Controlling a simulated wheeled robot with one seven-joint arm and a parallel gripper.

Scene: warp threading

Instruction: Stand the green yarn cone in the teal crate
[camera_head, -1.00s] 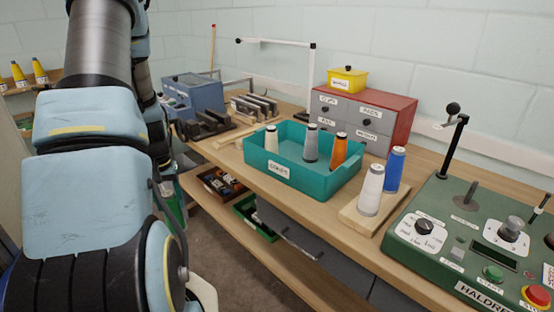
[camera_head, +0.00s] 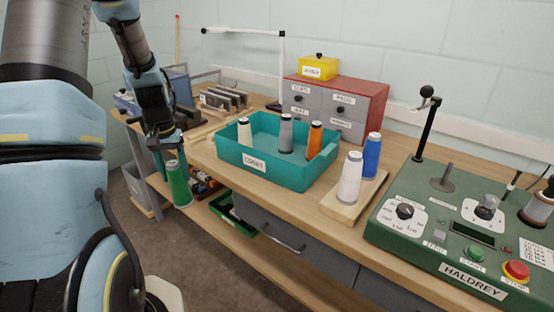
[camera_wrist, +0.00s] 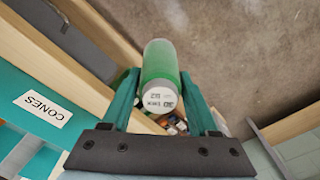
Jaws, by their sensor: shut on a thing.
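The green yarn cone (camera_head: 177,184) hangs upright in my gripper (camera_head: 171,150), in front of the table's front edge and left of the teal crate. In the wrist view, my gripper (camera_wrist: 160,105) is shut on the cone, and the labelled top of the green cone (camera_wrist: 160,75) faces the camera. The teal crate (camera_head: 262,171) stands on the table with a "CONES" label on its front. It holds a cream cone, a grey cone and an orange cone, all standing. The crate's edge and label (camera_wrist: 42,110) also show at left in the wrist view.
A wooden board (camera_head: 345,205) with a white cone (camera_head: 350,178) and a blue cone (camera_head: 372,156) stands right of the crate. A red and grey drawer cabinet (camera_head: 345,108) stands behind it. The green control panel (camera_head: 440,225) is at right. A lower shelf (camera_head: 240,240) holds bins.

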